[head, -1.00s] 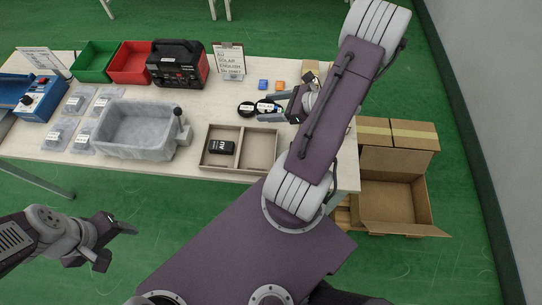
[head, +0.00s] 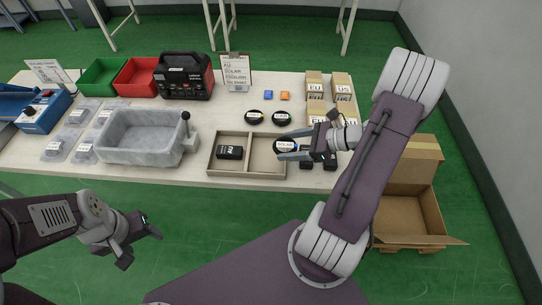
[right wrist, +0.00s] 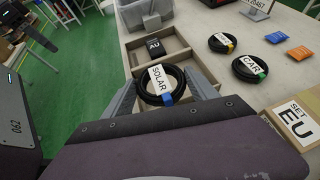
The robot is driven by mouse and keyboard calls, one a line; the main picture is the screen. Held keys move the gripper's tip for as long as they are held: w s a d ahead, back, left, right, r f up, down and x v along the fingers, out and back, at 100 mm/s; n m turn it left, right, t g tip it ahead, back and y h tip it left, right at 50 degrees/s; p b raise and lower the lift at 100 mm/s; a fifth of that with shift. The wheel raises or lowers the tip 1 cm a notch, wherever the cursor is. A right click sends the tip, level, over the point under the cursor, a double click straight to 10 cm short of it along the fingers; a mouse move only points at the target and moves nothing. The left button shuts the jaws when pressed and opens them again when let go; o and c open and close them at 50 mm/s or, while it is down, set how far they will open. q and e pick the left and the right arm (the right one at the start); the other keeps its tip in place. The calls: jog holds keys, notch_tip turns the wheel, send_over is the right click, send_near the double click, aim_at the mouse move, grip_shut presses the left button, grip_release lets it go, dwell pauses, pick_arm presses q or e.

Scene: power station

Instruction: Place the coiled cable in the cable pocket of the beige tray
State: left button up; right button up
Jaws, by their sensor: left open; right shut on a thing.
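The beige tray (head: 246,134) lies on the table with two compartments. In the right wrist view the coil (right wrist: 163,85) sits between the two fingers, over the right pocket. My left gripper (head: 142,244) is open and empty, in front of the table over the floor.
Two other coiled cables (head: 254,117) (head: 281,118) lie behind the tray, one labelled CAR in the right wrist view. A grey bin (head: 145,153) stands left of the tray. Small boxes (head: 314,84) and dark blocks are at the right. An open carton (head: 408,218) stands beside the table.

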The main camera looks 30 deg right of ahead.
send_over(272, 157)
jog(key=f, duration=0.3)
jog(key=shift+s+f+b, duration=0.2)
jog(key=shift+f+b, duration=0.15)
jog(key=shift+w+a+f, duration=0.1)
jog(key=shift+w, duration=0.05)
notch_tip(272, 157, down, 4)
jog(key=shift+r+b, duration=0.1)
jog(key=shift+b, duration=0.35)
jog(key=shift+f, duration=0.35)
jog(key=o, duration=1.4)
jog(key=shift+r, duration=0.2)
